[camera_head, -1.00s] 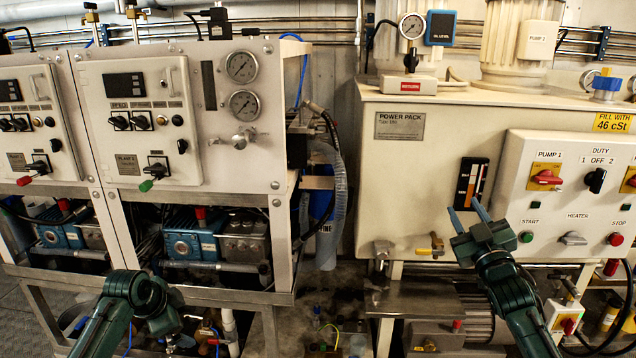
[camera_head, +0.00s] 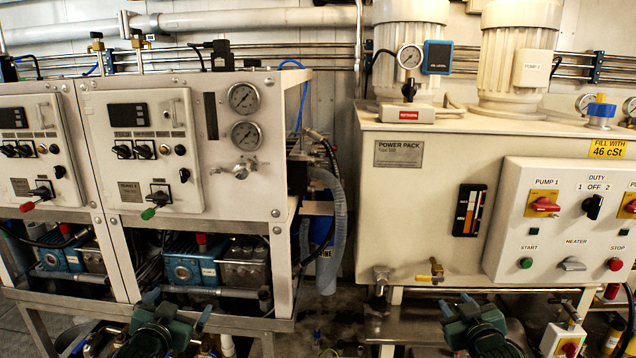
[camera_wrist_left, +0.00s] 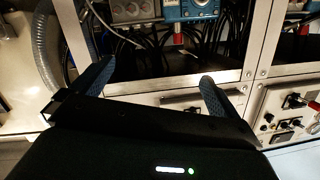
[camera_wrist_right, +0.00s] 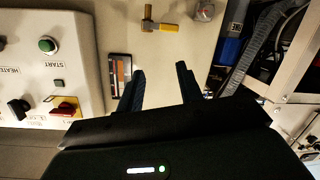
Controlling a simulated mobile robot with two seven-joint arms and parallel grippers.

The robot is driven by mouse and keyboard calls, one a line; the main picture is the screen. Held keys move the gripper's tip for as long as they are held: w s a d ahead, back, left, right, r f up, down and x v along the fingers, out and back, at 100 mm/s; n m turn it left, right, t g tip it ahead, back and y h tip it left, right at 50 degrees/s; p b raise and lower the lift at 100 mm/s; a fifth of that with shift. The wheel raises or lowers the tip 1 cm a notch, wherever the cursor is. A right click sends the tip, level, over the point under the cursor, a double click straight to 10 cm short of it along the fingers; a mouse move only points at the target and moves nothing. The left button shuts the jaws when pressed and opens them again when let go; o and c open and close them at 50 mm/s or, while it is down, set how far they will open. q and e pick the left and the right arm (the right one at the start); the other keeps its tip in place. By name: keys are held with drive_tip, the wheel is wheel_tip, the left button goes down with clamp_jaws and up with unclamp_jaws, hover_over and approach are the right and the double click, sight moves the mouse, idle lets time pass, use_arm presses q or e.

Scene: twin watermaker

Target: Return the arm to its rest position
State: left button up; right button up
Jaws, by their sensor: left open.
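My left gripper (camera_head: 178,305) is low in the head view, in front of the lower frame of the watermaker panels. Its two blue-grey fingers stand well apart and empty in the left wrist view (camera_wrist_left: 157,85). My right gripper (camera_head: 457,304) is low in the head view, below the power pack's front face. Its fingers are apart with nothing between them in the right wrist view (camera_wrist_right: 161,82). Both arms reach up from the bottom edge, and most of each arm is out of view.
The white watermaker panel (camera_head: 143,150) with gauges, switches and blue pumps (camera_head: 192,262) stands at left. The cream power pack (camera_head: 410,205) with its control box (camera_head: 575,225) stands at right. A yellow-handled valve (camera_head: 430,277) sticks out from it. A grey hose (camera_head: 335,225) hangs between them.

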use_arm(q)
drive_tip(key=s+d+f+g+h, duration=0.1)
drive_tip(key=s+d+f, duration=0.4)
drive_tip(key=s, duration=0.6)
drive_tip(key=s+d+f+g+h, duration=0.1)
drive_tip(key=s+d+f, duration=0.4)
drive_tip(key=s, duration=0.6)
drive_tip(key=s+d+f+g+h, duration=0.1)
drive_tip(key=s+d+f+g, duration=0.2)
drive_tip(key=s, duration=0.8)
wheel_tip(320, 180, down, 3)
drive_tip(key=d, duration=0.2)
drive_tip(key=shift+d+h, duration=0.3)
use_arm(e)
drive_tip(key=s+a+f+g+y, duration=0.1)
drive_tip(key=s+a+f, duration=0.4)
drive_tip(key=s, duration=0.6)
drive_tip(key=s+a+f+g+y, duration=0.1)
drive_tip(key=s+a+f, duration=0.4)
drive_tip(key=s, duration=0.6)
drive_tip(key=s+a+f+g+y, duration=0.1)
drive_tip(key=s+a+f+g, duration=0.2)
drive_tip(key=s, duration=0.8)
wheel_tip(320, 180, down, 3)
drive_tip(key=a, duration=0.2)
drive_tip(key=shift+a+y, duration=0.3)
